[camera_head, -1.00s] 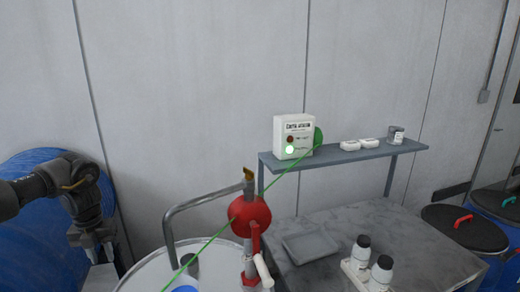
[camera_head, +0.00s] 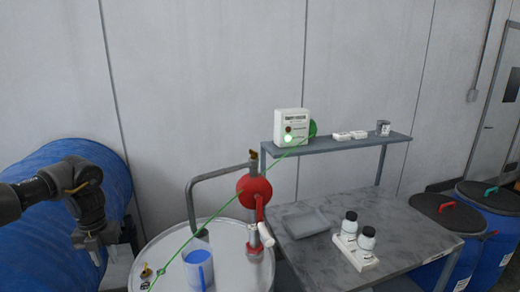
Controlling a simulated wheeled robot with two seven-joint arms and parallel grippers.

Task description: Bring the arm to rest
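My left arm (camera_head: 52,188) comes in from the left edge and bends downward. My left gripper (camera_head: 98,250) hangs at its end, pointing down, in front of the blue drum lying on its side (camera_head: 60,225) and left of the white-topped drum. The fingers are small and grey against a pale patch, and I cannot tell whether they are open or shut. I see nothing clearly held in it. My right gripper is not in view.
A white-topped drum (camera_head: 230,265) carries a red hand pump (camera_head: 254,191), a blue-and-white cup (camera_head: 198,268) and a green wire. A grey table (camera_head: 395,227) holds a tray (camera_head: 306,222) and two bottles. A shelf holds a white box (camera_head: 291,127). Lidded blue drums stand right.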

